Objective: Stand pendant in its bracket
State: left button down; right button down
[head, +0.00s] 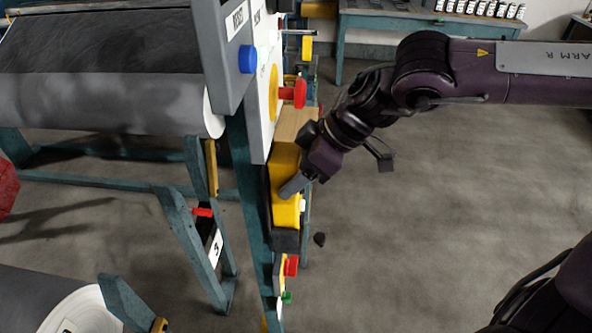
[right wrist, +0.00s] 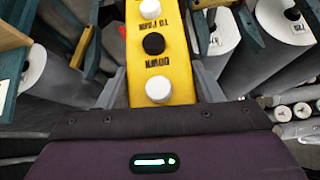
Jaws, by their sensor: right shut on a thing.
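The yellow pendant (head: 284,208) is upright beside the teal post of the machine frame. My right gripper (head: 296,186) is shut on it from the right. In the right wrist view the pendant (right wrist: 158,55) lies between the two grey fingers (right wrist: 158,88), its white and black buttons and "DOWN" lettering showing upside down. A dark block (head: 286,240) is directly under the pendant in the head view; it may be the bracket, and I cannot tell whether the pendant is seated in it. My left gripper is not in view.
A grey control panel (head: 222,55) with a blue knob and a red knob (head: 293,94) stands just above the pendant. A large grey roll (head: 110,100) is at the left. Red and green buttons (head: 287,297) are lower on the post. The floor (head: 430,200) at the right is clear.

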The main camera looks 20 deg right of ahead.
jog(key=shift+c, duration=2.3)
grip_release()
jog(key=shift+r, duration=0.1)
jog(key=shift+o, duration=0.7)
jog(key=shift+s+d+r, duration=0.15)
jog(key=shift+d+r, duration=0.1)
jog(key=shift+r, duration=0.2)
jog(key=b+v, duration=0.1)
jog(key=v, duration=0.5)
jog(key=shift+s+r, duration=0.15)
jog(key=shift+r, duration=0.15)
jog(key=shift+d, duration=0.2)
